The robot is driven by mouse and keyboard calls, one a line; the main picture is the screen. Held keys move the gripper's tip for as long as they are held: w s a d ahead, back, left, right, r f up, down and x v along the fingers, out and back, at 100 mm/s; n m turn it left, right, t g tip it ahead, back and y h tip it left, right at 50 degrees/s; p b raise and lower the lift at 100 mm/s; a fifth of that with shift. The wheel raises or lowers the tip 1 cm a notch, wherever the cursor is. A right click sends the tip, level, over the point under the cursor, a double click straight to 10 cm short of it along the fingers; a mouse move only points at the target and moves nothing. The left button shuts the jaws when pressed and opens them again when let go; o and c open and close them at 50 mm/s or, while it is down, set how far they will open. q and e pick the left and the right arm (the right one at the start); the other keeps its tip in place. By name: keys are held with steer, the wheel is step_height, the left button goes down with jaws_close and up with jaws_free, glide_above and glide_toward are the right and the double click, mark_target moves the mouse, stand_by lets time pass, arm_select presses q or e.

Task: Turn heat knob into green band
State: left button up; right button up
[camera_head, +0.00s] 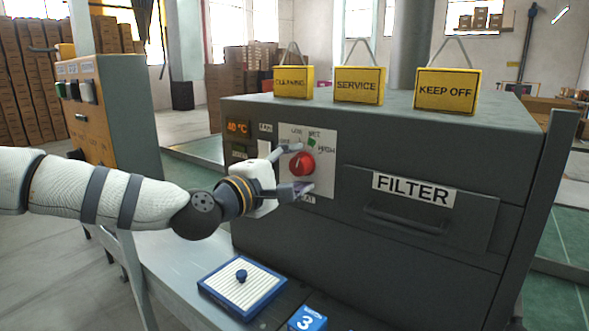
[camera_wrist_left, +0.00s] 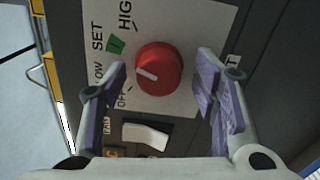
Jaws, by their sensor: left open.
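The red heat knob (camera_head: 302,164) is on a white dial plate (camera_head: 325,185) on the grey machine's front. In the left wrist view the knob (camera_wrist_left: 160,68) has a white pointer line aimed roughly at the LOW label. The green band (camera_wrist_left: 115,45) is a small mark between SET and HIGH; the pointer is not on it. My left gripper (camera_head: 297,168) is open, with one finger on each side of the knob. In the wrist view gaps show between the fingers and the knob. My right gripper is not in view.
An orange "40 °C" display (camera_head: 238,127) is left of the dial. A white rocker switch (camera_wrist_left: 146,135) is near the knob. A FILTER drawer (camera_head: 415,210) is to the right. Yellow signs (camera_head: 358,85) stand on top. A blue-framed tray (camera_head: 262,306) lies below.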

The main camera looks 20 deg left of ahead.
arm_select(q)
steer(key=v, duration=1.2)
